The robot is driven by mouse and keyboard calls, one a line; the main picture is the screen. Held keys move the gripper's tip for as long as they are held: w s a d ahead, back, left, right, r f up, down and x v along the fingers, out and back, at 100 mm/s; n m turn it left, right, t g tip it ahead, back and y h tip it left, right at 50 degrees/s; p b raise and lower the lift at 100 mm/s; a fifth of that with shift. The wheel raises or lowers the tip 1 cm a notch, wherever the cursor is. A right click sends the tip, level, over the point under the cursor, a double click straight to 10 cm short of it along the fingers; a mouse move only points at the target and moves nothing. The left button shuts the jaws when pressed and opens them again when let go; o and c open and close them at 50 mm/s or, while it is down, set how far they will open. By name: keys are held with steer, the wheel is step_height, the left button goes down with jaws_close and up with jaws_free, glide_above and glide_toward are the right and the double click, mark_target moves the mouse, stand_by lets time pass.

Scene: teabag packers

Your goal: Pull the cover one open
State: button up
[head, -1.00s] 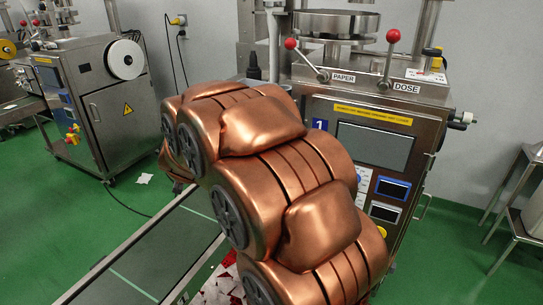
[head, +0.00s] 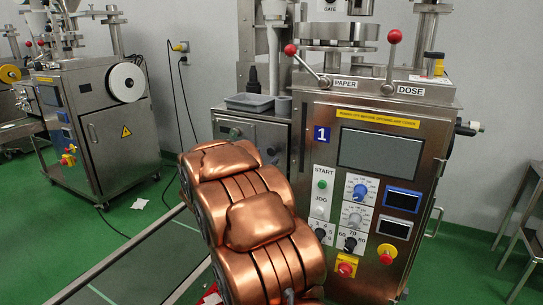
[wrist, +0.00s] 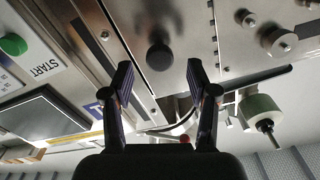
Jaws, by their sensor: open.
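Machine one (head: 380,150), a steel cabinet with a blue "1" label (head: 322,134), stands right of centre in the head view. I cannot tell for sure which panel is cover one. In the wrist view, a plain steel panel (wrist: 186,28) carries a round black knob (wrist: 160,56). My gripper (wrist: 159,66) is open, its two dark fingers on either side of the knob in the picture. The knob appears beyond the fingertips, and no contact shows. In the head view my copper arm hides the gripper and part of the cabinet's left side.
Red-knobbed levers (head: 392,38) rise above the cabinet. Another machine (head: 95,125) stands at left, with open green floor near it.

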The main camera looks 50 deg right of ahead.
mark_target(270, 153)
steer(key=x, duration=0.3)
steer(key=shift+d+f+b, duration=0.15)
steer(key=shift+d+b, duration=0.15)
steer(key=shift+w+d, duration=0.3)
steer(key=shift+d, duration=0.35)
jaws_close()
